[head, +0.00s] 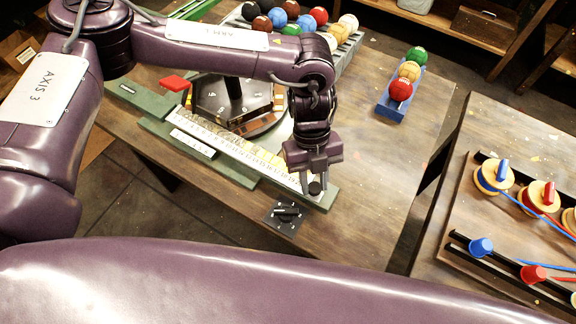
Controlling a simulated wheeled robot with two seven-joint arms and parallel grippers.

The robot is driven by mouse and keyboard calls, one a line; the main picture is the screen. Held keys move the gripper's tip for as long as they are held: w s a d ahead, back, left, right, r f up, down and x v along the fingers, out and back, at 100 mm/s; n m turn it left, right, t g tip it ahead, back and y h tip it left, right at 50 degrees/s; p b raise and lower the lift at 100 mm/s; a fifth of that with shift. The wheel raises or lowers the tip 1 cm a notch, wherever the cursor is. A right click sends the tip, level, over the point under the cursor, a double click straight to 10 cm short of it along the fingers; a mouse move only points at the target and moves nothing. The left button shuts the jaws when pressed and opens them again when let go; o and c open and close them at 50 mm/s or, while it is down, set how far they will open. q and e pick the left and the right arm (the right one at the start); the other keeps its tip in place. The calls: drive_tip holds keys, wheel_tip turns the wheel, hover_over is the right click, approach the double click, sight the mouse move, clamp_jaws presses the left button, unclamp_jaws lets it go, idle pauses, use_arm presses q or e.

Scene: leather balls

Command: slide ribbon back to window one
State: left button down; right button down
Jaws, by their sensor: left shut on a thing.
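A long pale ribbon (236,149) with small printed marks lies along a green rail (232,170) that slants from upper left to lower right on the table. My left gripper (315,184) points down at the right end of the ribbon. It is shut on a small dark knob (315,188) there; the fingers partly hide the ribbon's end. A short white marked plate (193,143) lies on the green rail near its left part. Which mark is window one is too small to tell. My right gripper is not in view.
A dark polygonal tray (212,112) stands behind the ribbon, with a red block (174,83) beside it. A black fixture (285,217) sits at the table's front edge. A blue rack (390,108) holds three balls. A grey crate (345,55) holds several balls.

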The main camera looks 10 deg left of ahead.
use_arm(q)
drive_tip(key=d, duration=0.1)
drive_tip(key=s+d, duration=0.1)
drive_tip(key=d, duration=0.1)
drive_tip(key=shift+s+d+b, duration=0.1)
drive_tip(key=shift+d+b, duration=0.15)
drive_tip(key=shift+b, duration=0.1)
drive_tip(key=shift+d, duration=0.15)
drive_tip(key=shift+s, duration=0.1)
drive_tip(key=c, duration=1.4)
unclamp_jaws()
drive_tip(key=o, duration=0.3)
drive_tip(key=shift+d, duration=0.2)
drive_tip(key=shift+a+r, duration=0.1)
drive_tip(key=shift+a, duration=0.05)
drive_tip(key=shift+w+r, duration=0.25)
drive_tip(key=shift+r, duration=0.1)
drive_tip(key=b+v, duration=0.2)
drive_tip(key=v, duration=0.4)
drive_tip(key=shift+r, duration=0.45)
drive_tip(key=shift+f, duration=0.1)
